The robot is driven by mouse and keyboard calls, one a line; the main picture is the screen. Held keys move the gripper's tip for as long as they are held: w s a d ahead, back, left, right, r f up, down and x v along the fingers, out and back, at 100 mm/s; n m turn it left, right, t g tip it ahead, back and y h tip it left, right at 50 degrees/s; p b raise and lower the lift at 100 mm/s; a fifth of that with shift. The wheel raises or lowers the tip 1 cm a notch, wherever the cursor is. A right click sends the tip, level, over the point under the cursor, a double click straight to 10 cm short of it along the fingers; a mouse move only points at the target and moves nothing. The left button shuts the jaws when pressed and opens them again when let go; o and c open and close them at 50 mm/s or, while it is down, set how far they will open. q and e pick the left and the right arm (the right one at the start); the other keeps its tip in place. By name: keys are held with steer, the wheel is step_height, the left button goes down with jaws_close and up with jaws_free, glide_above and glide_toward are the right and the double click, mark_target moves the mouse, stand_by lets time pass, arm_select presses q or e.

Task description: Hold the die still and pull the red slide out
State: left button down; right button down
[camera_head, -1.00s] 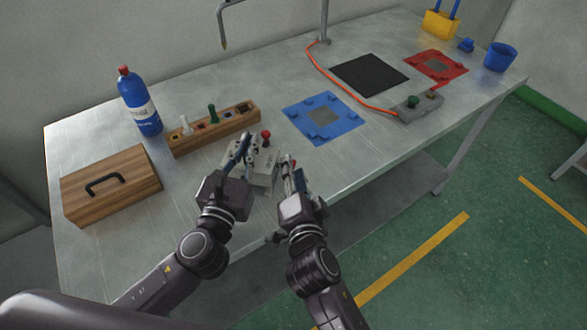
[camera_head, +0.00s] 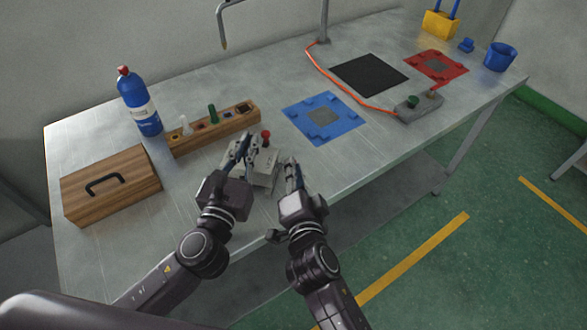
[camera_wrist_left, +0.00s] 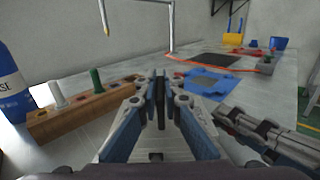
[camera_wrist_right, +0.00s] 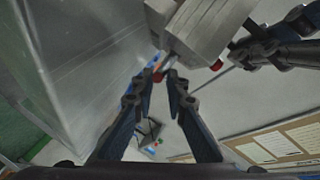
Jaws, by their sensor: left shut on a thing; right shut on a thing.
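The grey metal die (camera_head: 264,172) lies near the table's front edge. It also shows at the top of the right wrist view (camera_wrist_right: 205,25). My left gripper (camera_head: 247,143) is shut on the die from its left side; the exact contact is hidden. My right gripper (camera_head: 292,165) is at the die's right side, its fingers close together. In the right wrist view the red slide's end (camera_wrist_right: 158,75) shows at those fingertips, beside the die, and the gripper is shut on it. A separate red knob (camera_head: 265,134) stands at the die's far end.
A wooden rack (camera_head: 215,131), a blue bottle (camera_head: 140,105) and a wooden box (camera_head: 112,185) stand to the left. A blue mat (camera_head: 297,116) lies just behind the die. A grey control box (camera_head: 418,108) with an orange cable is further right. Table right of my right gripper is clear.

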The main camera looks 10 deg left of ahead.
steer(key=shift+s+d+f, duration=0.1)
steer(key=shift+d+f, duration=0.05)
steer(key=shift+d, duration=1.25)
steer(key=c, duration=2)
jaws_free()
steer(key=shift+o, duration=0.3)
steer(key=shift+s, duration=0.1)
steer(key=v, duration=1.2)
arm_select(q)
steer(key=c, duration=2)
jaws_free()
